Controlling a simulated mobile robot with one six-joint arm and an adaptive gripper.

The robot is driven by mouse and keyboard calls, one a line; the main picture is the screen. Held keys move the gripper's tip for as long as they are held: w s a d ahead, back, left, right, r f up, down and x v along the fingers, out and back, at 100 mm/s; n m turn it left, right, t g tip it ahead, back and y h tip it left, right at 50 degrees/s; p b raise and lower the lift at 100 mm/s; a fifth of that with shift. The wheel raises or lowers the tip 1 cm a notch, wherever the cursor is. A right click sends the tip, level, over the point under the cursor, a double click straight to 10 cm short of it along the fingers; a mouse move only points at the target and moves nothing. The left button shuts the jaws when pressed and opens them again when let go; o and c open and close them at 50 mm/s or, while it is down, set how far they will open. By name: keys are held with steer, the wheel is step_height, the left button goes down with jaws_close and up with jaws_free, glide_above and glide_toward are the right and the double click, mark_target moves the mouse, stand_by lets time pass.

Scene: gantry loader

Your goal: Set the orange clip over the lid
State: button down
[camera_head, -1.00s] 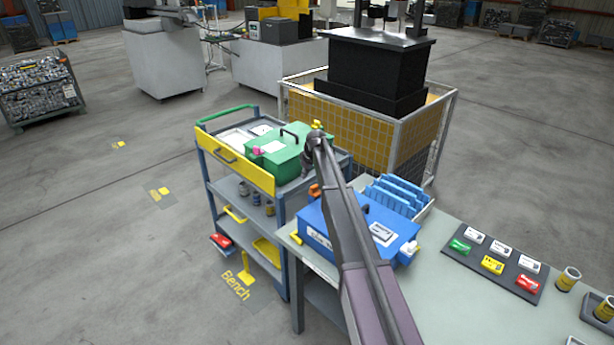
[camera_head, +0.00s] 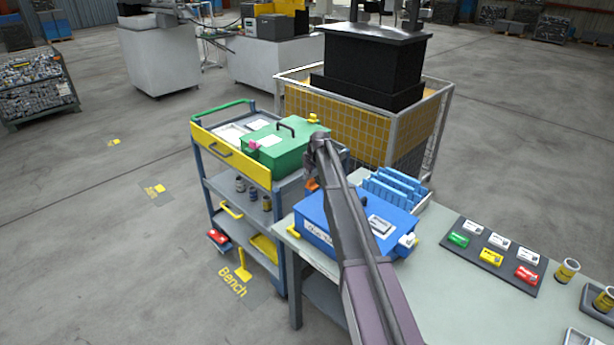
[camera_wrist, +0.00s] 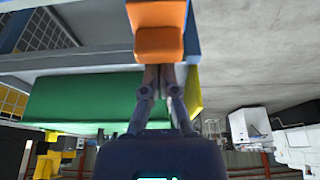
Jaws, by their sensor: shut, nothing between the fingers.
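The orange clip (camera_head: 311,184) shows at the far left edge of the blue box, partly hidden by my arm. In the wrist view the orange clip (camera_wrist: 158,30) is large, with a broad plate and a block at its near end. The blue box's lid (camera_head: 331,208) looks closed. My gripper (camera_wrist: 165,76) is shut and empty, with its fingertips at the clip's near end; I cannot tell whether they touch it. In the head view my gripper (camera_head: 311,172) is just above the clip, largely hidden by the wrist.
A green box (camera_head: 275,146) stands on the trolley (camera_head: 229,155) close behind my gripper. Blue dividers (camera_head: 395,187) stand in a tray right of the blue box. A dark mat (camera_head: 487,257) with several small coloured packs lies on the bench. A mesh cage (camera_head: 360,130) stands behind.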

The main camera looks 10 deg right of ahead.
steer(key=shift+s+d, duration=0.85)
steer(key=shift+s, duration=0.3)
steer(key=shift+w, duration=0.1)
steer(key=shift+w+a, duration=1.1)
steer(key=shift+w, duration=0.4)
step_height(320, 180, up, 9)
steer(key=p, duration=0.9)
glide_above(311, 180)
steer(key=shift+r, duration=0.2)
steer(key=shift+w, duration=0.1)
